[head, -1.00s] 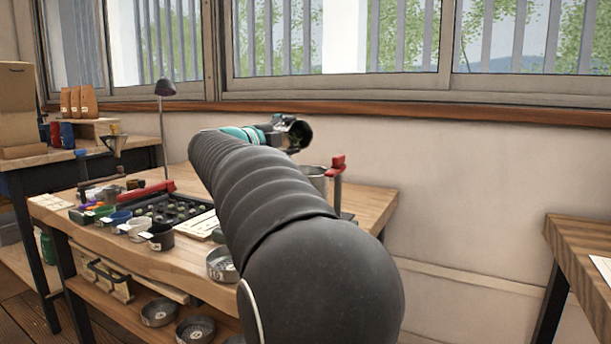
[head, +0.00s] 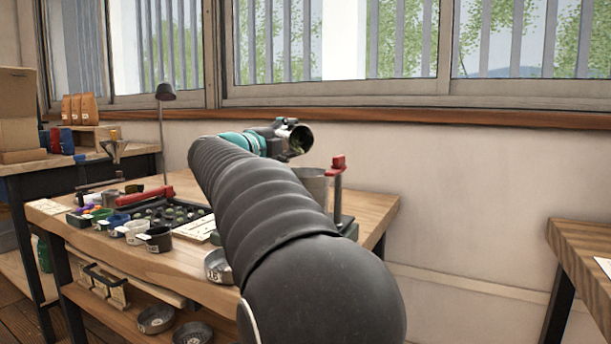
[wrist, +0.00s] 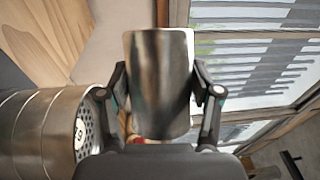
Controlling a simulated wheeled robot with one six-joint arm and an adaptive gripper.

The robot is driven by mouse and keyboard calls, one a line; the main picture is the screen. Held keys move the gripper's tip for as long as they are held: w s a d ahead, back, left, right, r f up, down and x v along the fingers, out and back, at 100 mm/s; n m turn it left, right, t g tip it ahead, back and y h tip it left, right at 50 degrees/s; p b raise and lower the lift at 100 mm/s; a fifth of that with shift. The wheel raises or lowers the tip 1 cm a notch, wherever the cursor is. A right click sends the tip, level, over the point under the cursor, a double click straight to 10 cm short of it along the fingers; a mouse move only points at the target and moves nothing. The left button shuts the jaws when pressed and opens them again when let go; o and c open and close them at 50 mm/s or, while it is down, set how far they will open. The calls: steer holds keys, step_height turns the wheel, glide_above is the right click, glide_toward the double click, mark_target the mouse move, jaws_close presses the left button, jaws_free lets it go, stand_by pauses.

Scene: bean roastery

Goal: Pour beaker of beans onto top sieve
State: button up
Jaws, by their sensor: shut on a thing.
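My gripper (wrist: 160,92) is shut on a metal beaker (wrist: 160,60), with one finger on each side of it. In the head view the beaker (head: 301,137) is tipped over, its dark open mouth turned toward the right and front. Greenish beans (head: 296,151) show at its lower lip. The metal sieve stack (head: 315,180) stands on the bench below the beaker, partly hidden by my arm. In the wrist view the stack (wrist: 32,130) is at the left, and a perforated sieve plate (wrist: 83,132) with a number tag shows inside its top. I cannot tell whether beans lie on it.
A red-topped post (head: 338,185) stands beside the stack. Loose round sieves (head: 155,319) sit on the shelf below. The bench's right end (head: 372,207) is clear.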

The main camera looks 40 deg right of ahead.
steer(key=shift+s+a+r+m+h+b, duration=0.1)
steer(key=shift+s+r+m+h+b, duration=0.2)
steer(key=shift+m+b, duration=0.65)
steer(key=shift+s+r+m+h+b, duration=0.25)
steer(key=shift+m+b, duration=0.4)
steer(key=shift+b, duration=0.55)
stand_by(0.4)
steer(key=shift+s+r+m+g+h, duration=0.2)
steer(key=shift+m+h, duration=0.1)
steer(key=shift+m, duration=0.35)
steer(key=shift+s+r+m+g+h, duration=0.1)
steer(key=shift+s+m+g+h, duration=0.15)
steer(key=shift+m, duration=0.4)
stand_by(2.6)
steer(key=shift+w, duration=0.1)
